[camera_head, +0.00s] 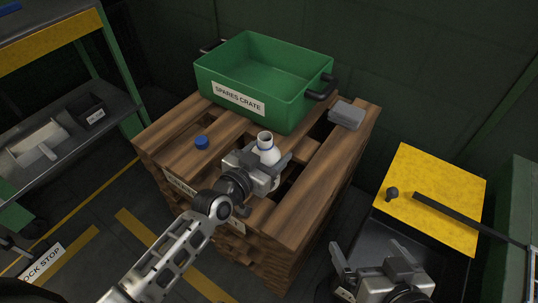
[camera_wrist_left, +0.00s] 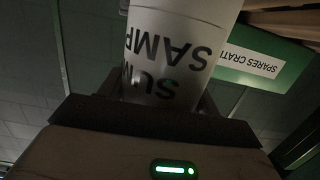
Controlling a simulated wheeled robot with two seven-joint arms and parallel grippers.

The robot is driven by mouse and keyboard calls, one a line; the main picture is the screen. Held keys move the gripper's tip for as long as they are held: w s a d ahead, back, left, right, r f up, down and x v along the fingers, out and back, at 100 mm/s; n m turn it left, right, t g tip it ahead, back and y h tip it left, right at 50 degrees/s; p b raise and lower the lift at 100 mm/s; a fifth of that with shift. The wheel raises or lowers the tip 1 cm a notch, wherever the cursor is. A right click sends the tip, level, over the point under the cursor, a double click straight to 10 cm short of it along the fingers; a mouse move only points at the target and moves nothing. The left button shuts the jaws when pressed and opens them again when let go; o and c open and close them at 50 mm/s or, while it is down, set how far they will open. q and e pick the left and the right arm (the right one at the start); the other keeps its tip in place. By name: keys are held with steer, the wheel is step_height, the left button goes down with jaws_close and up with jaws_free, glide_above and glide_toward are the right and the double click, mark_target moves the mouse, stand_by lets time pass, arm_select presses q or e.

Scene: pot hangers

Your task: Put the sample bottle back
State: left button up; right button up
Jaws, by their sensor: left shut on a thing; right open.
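The sample bottle (camera_head: 267,150) is white and stands upright, its neck open with no cap on it, over the wooden pallet stack (camera_head: 317,190). My left gripper (camera_head: 262,168) is shut around its body. In the left wrist view the bottle (camera_wrist_left: 180,50) fills the space between the fingers, with part of its "SUMP SAMPLE" lettering showing upside down. I cannot tell whether its base touches the wood. A blue cap (camera_head: 202,142) lies on the pallet to the left of the bottle. My right gripper (camera_head: 372,262) is open and empty at the lower right.
A green "SPARES CRATE" (camera_head: 222,93) stands at the back of the pallets, and a grey block (camera_head: 347,114) lies to its right. A shelf unit (camera_head: 75,115) with a dark bin (camera_head: 88,109) stands at the left. A yellow-topped unit (camera_head: 440,190) stands at the right.

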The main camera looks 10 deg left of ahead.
arm_select(q)
steer(key=shift+f, duration=0.15)
steer(key=o, duration=1.2)
steer(key=shift+s+a+r, duration=0.1)
steer(key=shift+s+r, duration=0.1)
steer(key=s+a+r+g+p, duration=0.1)
steer(key=s+r+p, duration=0.1)
steer(key=s+p, duration=0.2)
steer(key=s+a+r+n+g+y+p, duration=0.1)
steer(key=s+r+p, duration=0.1)
steer(key=s, duration=0.6)
steer(key=s+a+r+n+g+y+p, duration=0.1)
steer(key=s+r+g+p, duration=0.1)
steer(key=s+p, duration=0.3)
steer(key=shift+p+v, duration=0.3)
steer(key=shift+v, duration=0.85)
arm_select(e)
step_height(320, 180, up, 6)
steer(key=d, duration=0.1)
steer(key=shift+h, duration=0.4)
